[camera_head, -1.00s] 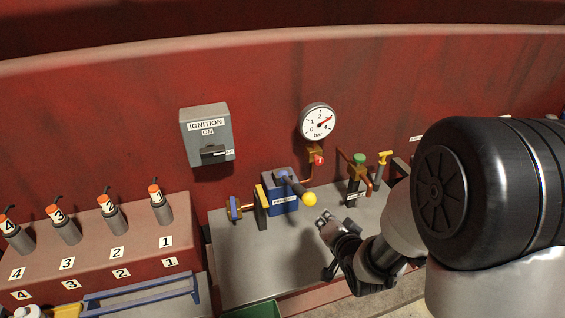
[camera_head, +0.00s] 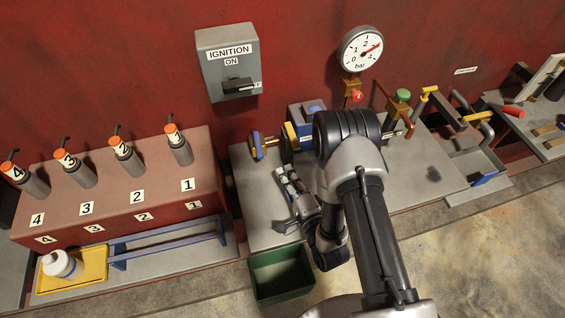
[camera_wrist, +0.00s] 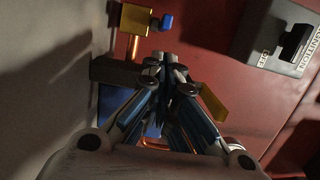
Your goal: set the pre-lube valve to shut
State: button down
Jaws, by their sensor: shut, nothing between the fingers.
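A small brass valve with a blue handle (camera_head: 257,146) stands at the left end of the bench, left of the blue box. I take it as the pre-lube valve, but no label on it is readable. In the wrist view its brass body (camera_wrist: 133,20) and a blue end (camera_wrist: 167,21) lie beyond my fingertips. My gripper (camera_head: 281,172) is shut and empty, low in front of the valve and box, apparently apart from the valve. It also shows in the wrist view (camera_wrist: 165,65).
The ignition switch box (camera_head: 228,62) and pressure gauge (camera_head: 362,48) are on the red wall. A green-knobbed valve (camera_head: 403,96) stands right of my arm. A green bin (camera_head: 281,274) is below the bench edge. Bare bench lies left of my gripper.

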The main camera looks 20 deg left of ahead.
aim_at(258, 145)
jog(key=x, duration=0.8)
jog(key=shift+w+a+b, duration=0.2)
jog(key=shift+w+b, duration=0.05)
jog(key=shift+b, duration=0.05)
jog(key=shift+a, duration=0.1)
